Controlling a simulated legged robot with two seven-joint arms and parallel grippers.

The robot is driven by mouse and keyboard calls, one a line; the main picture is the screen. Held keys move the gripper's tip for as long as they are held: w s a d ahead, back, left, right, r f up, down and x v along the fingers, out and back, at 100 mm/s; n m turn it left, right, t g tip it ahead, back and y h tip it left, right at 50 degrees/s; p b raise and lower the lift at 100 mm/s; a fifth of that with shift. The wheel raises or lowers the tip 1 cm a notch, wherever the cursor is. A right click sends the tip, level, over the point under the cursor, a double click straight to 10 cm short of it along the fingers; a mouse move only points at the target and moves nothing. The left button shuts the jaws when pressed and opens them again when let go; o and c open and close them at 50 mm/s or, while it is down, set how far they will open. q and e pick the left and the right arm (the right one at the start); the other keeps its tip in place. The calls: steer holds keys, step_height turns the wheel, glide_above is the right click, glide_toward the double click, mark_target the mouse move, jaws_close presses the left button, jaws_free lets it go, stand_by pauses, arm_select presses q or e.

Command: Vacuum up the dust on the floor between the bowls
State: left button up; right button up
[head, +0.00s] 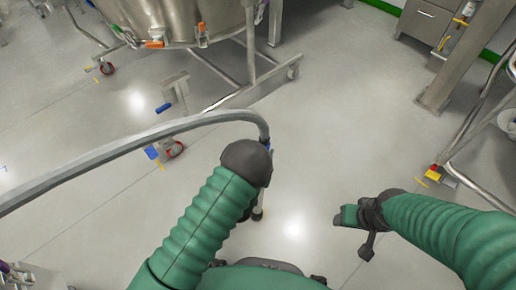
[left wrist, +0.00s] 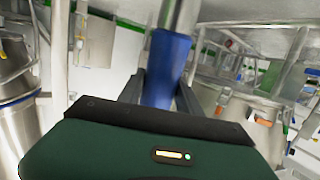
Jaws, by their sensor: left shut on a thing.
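My left gripper (left wrist: 160,92) is shut on the blue grip (left wrist: 168,62) of a vacuum wand, whose metal tube (left wrist: 181,14) runs up out of the left wrist view. In the head view the grey hose (head: 130,151) arches in from the left to the wand beside my left wrist. The wand's lower end (head: 257,214) shows just past my forearm, near the floor; the forearm hides most of the wand and that gripper. A large steel bowl (head: 175,18) on a wheeled frame stands at the top left. I cannot make out dust. My right gripper (head: 354,232) hangs over the floor; its jaw gap is unclear.
The bowl frame's casters (head: 293,73) and a blue-pedalled caster (head: 174,149) stand on the floor ahead and left. A steel post (head: 455,65) and a frame with a red and yellow caster pedal (head: 434,172) are at the right. The middle floor (head: 325,130) is clear.

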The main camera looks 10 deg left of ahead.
arm_select(q)
steer(key=shift+d, duration=0.1)
steer(key=w+d, duration=0.2)
steer(key=shift+w+b, duration=0.35)
stand_by(0.4)
steer(key=w+a+b, duration=0.1)
steer(key=w+a, duration=0.5)
steer(key=a, duration=0.1)
steer(key=shift+a, duration=0.4)
steer(key=shift+w, duration=0.1)
